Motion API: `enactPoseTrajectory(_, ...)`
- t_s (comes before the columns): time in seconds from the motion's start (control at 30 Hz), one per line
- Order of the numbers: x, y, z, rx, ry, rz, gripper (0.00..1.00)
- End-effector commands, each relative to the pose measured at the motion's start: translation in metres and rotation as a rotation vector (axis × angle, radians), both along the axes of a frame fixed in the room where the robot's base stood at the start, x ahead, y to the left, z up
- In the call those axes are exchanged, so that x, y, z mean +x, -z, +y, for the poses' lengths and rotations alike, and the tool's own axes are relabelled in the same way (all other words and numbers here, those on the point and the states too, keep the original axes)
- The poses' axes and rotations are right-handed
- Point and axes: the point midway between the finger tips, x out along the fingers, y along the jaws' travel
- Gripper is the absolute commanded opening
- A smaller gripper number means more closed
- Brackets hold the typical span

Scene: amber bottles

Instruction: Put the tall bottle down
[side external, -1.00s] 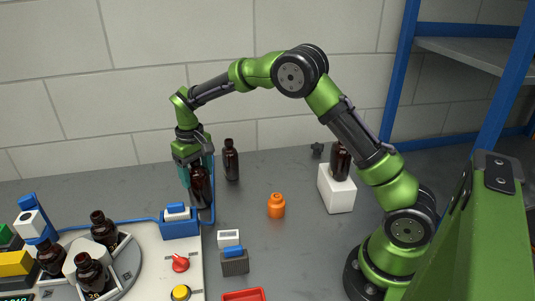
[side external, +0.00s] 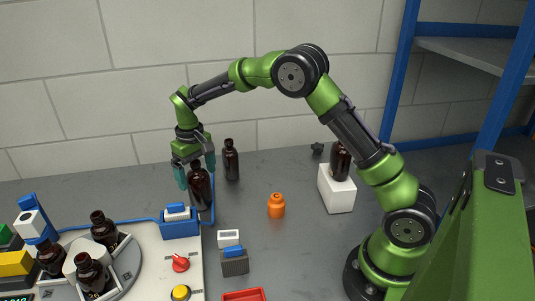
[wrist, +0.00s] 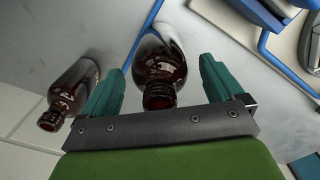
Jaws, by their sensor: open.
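A tall amber bottle (side external: 199,187) stands upright on the grey table beside the blue-edged machine. My gripper (side external: 194,172) is open around its upper part, with a teal finger on either side. In the wrist view the bottle (wrist: 160,68) is between the spread fingers of my gripper (wrist: 158,85), with a gap on each side. Another amber bottle (side external: 231,160) stands just behind and to the right; it also shows in the wrist view (wrist: 72,88), outside the left finger. The bottle's base is clear of the fingers and appears to rest on the table.
A turntable with several amber bottles (side external: 92,272) is at the lower left. A blue block (side external: 180,226) sits close in front of the bottle. An orange bottle (side external: 276,206) and a white block (side external: 336,189) bearing an amber bottle (side external: 340,161) are to the right.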

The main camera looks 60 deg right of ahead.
Motion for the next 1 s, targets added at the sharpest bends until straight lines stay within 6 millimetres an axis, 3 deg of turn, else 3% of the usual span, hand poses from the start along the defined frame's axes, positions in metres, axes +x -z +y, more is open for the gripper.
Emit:
enactPoseTrajectory(0.4, 0.001, -0.086, 0.000, -0.001, 0.000, -0.005, 0.94)
enactPoseTrajectory(0.7, -0.004, -0.119, 0.000, 0.005, 0.003, -0.012, 0.94)
enactPoseTrajectory(0.87, -0.034, -0.152, 0.000, 0.038, 0.022, -0.086, 0.94)
enactPoseTrajectory(1.0, -0.085, -0.183, 0.002, 0.090, 0.056, -0.194, 0.94)
